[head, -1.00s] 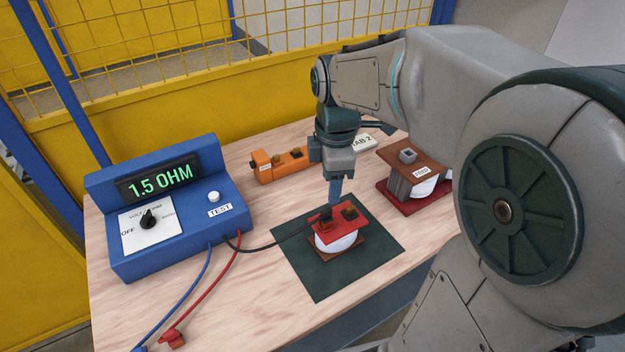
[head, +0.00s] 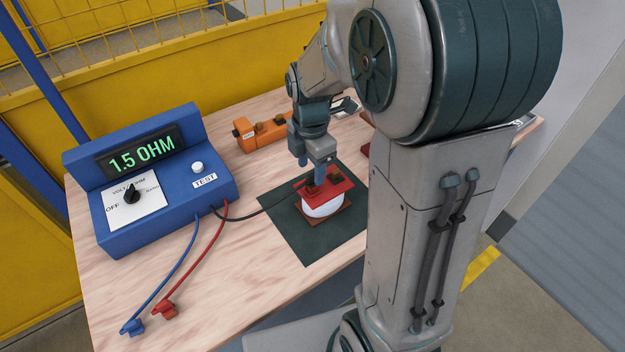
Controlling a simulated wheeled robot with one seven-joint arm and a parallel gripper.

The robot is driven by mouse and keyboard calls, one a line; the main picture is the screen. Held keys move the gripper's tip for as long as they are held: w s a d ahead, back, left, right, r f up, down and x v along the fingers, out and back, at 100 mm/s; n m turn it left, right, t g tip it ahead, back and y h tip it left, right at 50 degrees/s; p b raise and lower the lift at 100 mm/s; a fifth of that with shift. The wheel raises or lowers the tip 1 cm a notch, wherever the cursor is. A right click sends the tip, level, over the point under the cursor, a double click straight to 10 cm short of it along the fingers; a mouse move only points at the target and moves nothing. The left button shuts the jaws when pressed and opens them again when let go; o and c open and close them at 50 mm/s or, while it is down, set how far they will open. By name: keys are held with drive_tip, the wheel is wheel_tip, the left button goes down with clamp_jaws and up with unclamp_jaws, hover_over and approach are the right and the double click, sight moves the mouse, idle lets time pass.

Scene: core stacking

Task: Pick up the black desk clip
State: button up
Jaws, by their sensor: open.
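My gripper (head: 311,170) points down over the red top plate (head: 341,189) of a small stack with a white, rounded middle. Its jaws are open, with the fingertips close to the left brown terminal on that plate. A black lead (head: 262,207) runs from the blue meter to the fingertips. The black clip at its end is hidden or too small to make out there; I cannot tell whether it touches the terminal or the fingers.
The stack stands on a dark green mat (head: 290,232). The blue meter (head: 160,185) reads 1.5 OHM. A blue clip (head: 132,326) and a red clip (head: 165,308) lie at the front left. An orange block (head: 262,134) sits behind. My arm hides the table's right side.

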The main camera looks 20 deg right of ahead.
sight(312, 174)
wheel_tip(312, 174, down, 5)
drive_tip(key=shift+d, duration=0.1)
clamp_jaws()
drive_tip(key=shift+r, duration=0.15)
